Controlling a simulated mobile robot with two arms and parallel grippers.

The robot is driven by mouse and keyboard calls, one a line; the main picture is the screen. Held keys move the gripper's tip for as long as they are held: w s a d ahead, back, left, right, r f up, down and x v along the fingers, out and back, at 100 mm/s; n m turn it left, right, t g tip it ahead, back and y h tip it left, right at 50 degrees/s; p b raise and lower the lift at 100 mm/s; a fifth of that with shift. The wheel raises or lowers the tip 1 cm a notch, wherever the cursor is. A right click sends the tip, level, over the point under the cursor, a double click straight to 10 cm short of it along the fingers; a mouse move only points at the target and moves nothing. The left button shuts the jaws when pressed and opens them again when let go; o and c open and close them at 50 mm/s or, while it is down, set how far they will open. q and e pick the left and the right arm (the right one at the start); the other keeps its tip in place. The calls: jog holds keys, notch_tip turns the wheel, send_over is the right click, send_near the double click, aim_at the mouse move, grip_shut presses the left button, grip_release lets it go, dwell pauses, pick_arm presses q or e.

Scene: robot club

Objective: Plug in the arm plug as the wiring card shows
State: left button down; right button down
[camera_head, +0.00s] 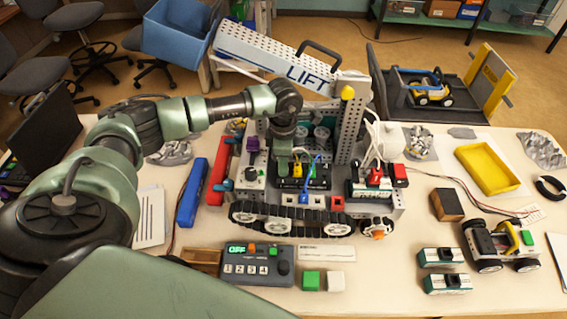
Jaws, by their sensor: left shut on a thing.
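My left gripper (285,160) reaches down over the tracked robot model (250,204) in the middle of the table. Its fingers are small and partly hidden by the wrist. It is shut on what looks like a small yellow plug (297,169), at the black controller block (319,180). I cannot tell if the plug is seated in a socket. A blue cable (316,166) curves down to the block's right part. My right gripper is not in view.
The upright lift tower (349,130) and white LIFT beam (275,60) rise behind the gripper. A grey switch box (258,268) stands in front. A yellow tray (487,168), small wheeled car (500,245) and battery-like blocks (441,257) occupy the right.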

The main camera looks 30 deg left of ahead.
pick_arm(q)
jog(key=shift+f+b, duration=0.2)
jog(key=shift+b, duration=0.1)
dwell(0.6)
jog(key=shift+f+b, duration=0.4)
jog(key=shift+b, duration=0.2)
dwell(0.8)
jog(key=c, duration=1.1)
grip_release()
jog(key=shift+r, duration=0.1)
jog(key=shift+r+p, duration=1.7)
jog(key=shift+r, duration=1.25)
jog(key=shift+f, duration=0.1)
